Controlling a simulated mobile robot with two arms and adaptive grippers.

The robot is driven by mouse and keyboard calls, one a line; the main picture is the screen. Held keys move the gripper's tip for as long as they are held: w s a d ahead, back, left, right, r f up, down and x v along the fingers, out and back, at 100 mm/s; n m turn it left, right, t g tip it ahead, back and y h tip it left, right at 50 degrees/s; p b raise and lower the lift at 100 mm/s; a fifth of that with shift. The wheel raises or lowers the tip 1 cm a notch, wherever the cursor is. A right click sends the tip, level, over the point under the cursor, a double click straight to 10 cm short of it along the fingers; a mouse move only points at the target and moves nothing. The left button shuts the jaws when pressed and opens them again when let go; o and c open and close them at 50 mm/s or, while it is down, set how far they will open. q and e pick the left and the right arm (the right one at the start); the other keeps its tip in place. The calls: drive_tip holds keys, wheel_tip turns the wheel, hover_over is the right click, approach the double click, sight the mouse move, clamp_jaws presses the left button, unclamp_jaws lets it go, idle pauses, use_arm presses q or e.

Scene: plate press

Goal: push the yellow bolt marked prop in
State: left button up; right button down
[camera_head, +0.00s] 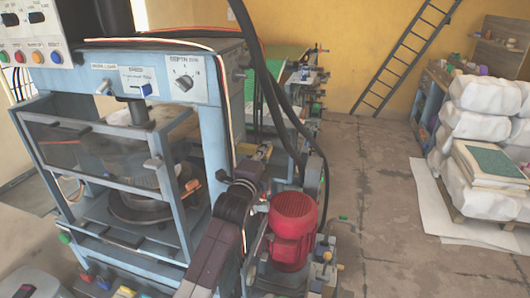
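The pale blue press (135,62) stands at the left with a clear guard panel (85,146) in its front. A small yellow-orange piece (190,186) sits at the right front post of the press frame. A yellow cylindrical piece (262,153) shows behind my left gripper. Both are too small for any marking to be read, so I cannot tell which is the prop bolt. My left gripper (250,170) is at the right side of the press, beyond my dark arm. Its fingers are too small and dark to tell whether they are open. My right gripper does not show.
A red motor (293,228) stands just right of my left arm. Black hoses (275,110) hang behind the gripper. Buttons line the press's lower front. Wrapped white bales (485,135) stand at the right. The floor between is clear.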

sight(246, 152)
use_arm(q)
clamp_jaws()
drive_tip(key=shift+w+a+p, duration=0.2)
drive_tip(key=shift+w+a, duration=0.05)
drive_tip(key=shift+a, duration=0.65)
drive_tip(key=shift+w+a+p, duration=0.2)
drive_tip(key=shift+a+p, duration=0.05)
drive_tip(key=shift+a, duration=0.65)
drive_tip(key=shift+w+a+p, duration=0.2)
drive_tip(key=shift+w+a, duration=0.05)
drive_tip(key=shift+a, duration=0.65)
drive_tip(key=shift+d, duration=0.1)
drive_tip(key=o, duration=0.8)
unclamp_jaws()
drive_tip(key=shift+a, duration=0.2)
drive_tip(key=shift+d, duration=0.1)
drive_tip(key=shift+s, duration=0.25)
drive_tip(key=v, duration=1.1)
drive_tip(key=shift+s+a, duration=0.25)
